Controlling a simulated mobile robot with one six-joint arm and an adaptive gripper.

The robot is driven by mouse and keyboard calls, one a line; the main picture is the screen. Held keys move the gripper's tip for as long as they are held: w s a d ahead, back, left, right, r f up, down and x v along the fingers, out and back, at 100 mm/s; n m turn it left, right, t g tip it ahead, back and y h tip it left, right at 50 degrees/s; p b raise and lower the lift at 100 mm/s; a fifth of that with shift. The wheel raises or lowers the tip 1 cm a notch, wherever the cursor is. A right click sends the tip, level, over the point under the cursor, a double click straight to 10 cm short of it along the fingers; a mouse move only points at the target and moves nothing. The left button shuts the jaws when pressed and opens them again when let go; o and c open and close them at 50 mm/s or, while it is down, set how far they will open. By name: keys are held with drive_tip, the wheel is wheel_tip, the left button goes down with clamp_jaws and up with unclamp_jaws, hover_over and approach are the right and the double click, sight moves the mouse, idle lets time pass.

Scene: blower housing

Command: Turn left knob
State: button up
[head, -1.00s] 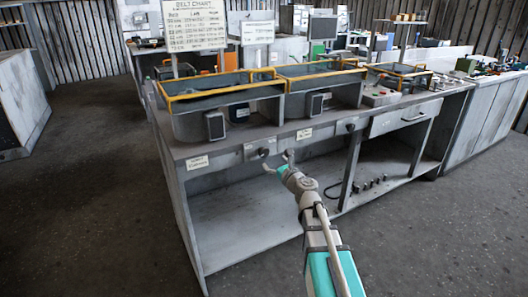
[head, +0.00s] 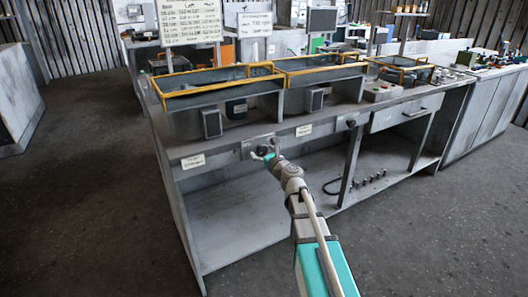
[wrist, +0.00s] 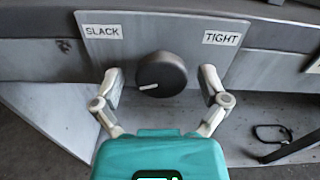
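The left knob (wrist: 162,74) is a round black dial on a grey plate (wrist: 162,32) marked SLACK at left and TIGHT at right. Its white pointer line faces down and left. In the head view the plate is on the front edge of the bench. My gripper (wrist: 161,80) is open, with one finger on each side of the knob. In the wrist view gaps show between the fingers and the knob. In the head view my gripper (head: 265,150) is at the plate and hides part of the knob.
Another black knob (head: 350,123) sits farther right on the bench front (head: 225,152), before a drawer (head: 405,114). Yellow-edged grey housings (head: 220,90) stand on top. The open shelf below holds a black cable (head: 332,187) and small dark parts.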

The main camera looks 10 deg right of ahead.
drive_tip(key=shift+d, duration=0.1)
drive_tip(key=c, duration=0.9)
drive_tip(key=shift+d, duration=0.3)
drive_tip(key=shift+c, duration=0.6)
drive_tip(key=shift+a, duration=0.3)
drive_tip(key=shift+n, duration=0.3)
